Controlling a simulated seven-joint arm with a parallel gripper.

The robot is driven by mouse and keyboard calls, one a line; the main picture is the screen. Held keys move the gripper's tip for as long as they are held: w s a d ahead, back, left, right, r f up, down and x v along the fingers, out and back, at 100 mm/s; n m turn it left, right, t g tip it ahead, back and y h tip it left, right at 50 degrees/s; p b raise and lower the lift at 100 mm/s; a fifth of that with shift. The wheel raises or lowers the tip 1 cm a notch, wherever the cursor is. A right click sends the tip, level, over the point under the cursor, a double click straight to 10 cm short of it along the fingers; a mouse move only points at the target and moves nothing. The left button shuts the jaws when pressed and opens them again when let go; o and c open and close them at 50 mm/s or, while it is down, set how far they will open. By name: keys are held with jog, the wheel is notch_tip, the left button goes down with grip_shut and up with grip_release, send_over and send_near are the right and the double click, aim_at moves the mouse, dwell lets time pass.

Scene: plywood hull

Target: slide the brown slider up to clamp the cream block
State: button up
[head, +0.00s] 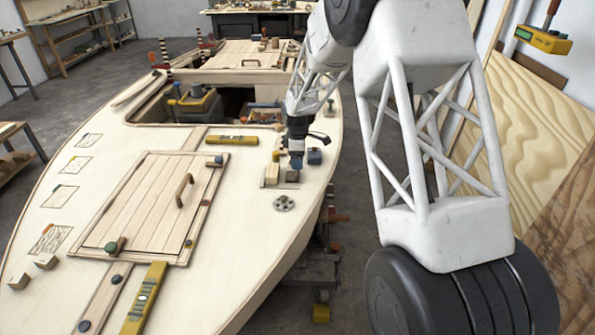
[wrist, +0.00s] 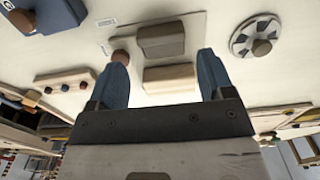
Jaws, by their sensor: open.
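The brown slider (wrist: 161,40) is a dark brown-grey block on a pale plate (wrist: 190,20) on the deck. The cream block (wrist: 170,78) lies alongside it in the wrist view, with a narrow gap between them. In the head view the slider (head: 292,176) is right of the cream block (head: 271,175). In the head view my gripper (head: 296,160) partly hides the area behind the slider.
A blue block (head: 314,157) stands just beyond the slider, and a round spoked disc (head: 284,203) lies on the near side. A yellow level (head: 232,139) and a hatch with a handle (head: 185,190) are to the left.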

aim_at(288, 175)
jog(key=shift+f, duration=2.9)
jog(key=shift+c, duration=0.3)
jog(key=c, duration=0.9)
jog(key=shift+a, duration=1.75)
jog(key=shift+c, duration=0.2)
jog(key=o, duration=1)
jog(key=shift+r, duration=0.15)
